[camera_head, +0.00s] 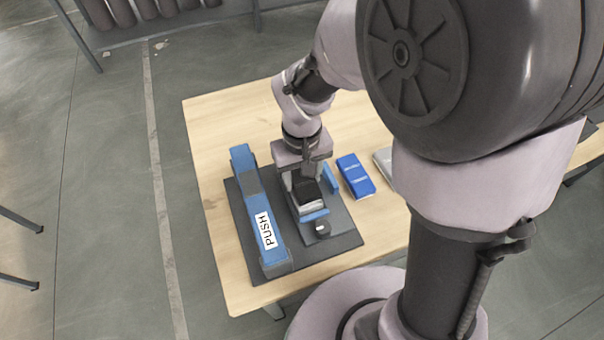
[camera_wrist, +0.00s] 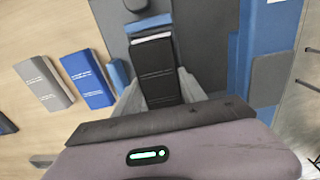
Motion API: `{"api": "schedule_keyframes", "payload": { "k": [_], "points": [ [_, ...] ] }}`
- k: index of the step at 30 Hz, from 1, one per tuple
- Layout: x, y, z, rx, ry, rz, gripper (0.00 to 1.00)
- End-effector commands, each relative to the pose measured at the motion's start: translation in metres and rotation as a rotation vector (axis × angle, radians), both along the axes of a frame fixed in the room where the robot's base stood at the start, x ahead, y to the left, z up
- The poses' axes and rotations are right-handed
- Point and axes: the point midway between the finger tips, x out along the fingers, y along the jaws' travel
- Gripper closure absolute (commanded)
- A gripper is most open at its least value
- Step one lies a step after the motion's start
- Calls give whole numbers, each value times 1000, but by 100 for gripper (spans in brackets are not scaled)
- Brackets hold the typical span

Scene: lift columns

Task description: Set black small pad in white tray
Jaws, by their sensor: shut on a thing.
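The black pad (camera_wrist: 154,72) is a small dark block with a pale edge at its far end. It also shows in the head view (camera_head: 307,191), over the dark mat of a blue fixture. My gripper (camera_wrist: 158,84) has a pale finger on each side of the pad and is shut on it. In the head view my gripper (camera_head: 304,176) points down at the fixture. The pad's underside is hidden, so I cannot tell whether it touches the fixture. I cannot make out a white tray for certain in either view.
A blue pad (camera_head: 355,175) and a partly hidden grey pad (camera_head: 383,161) lie on the wooden table right of the fixture. A long blue bar marked PUSH (camera_head: 262,225) stands to the left on the dark mat (camera_head: 342,243). A black round knob (camera_head: 322,229) is in front.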

Motion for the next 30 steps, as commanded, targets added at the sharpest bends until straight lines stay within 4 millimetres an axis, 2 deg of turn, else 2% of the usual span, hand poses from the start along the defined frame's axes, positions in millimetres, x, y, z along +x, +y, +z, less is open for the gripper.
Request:
{"api": "schedule_keyframes", "payload": {
  "k": [30],
  "points": [
    [0, 0, -6, 0, 0, 0, 94]
  ]
}}
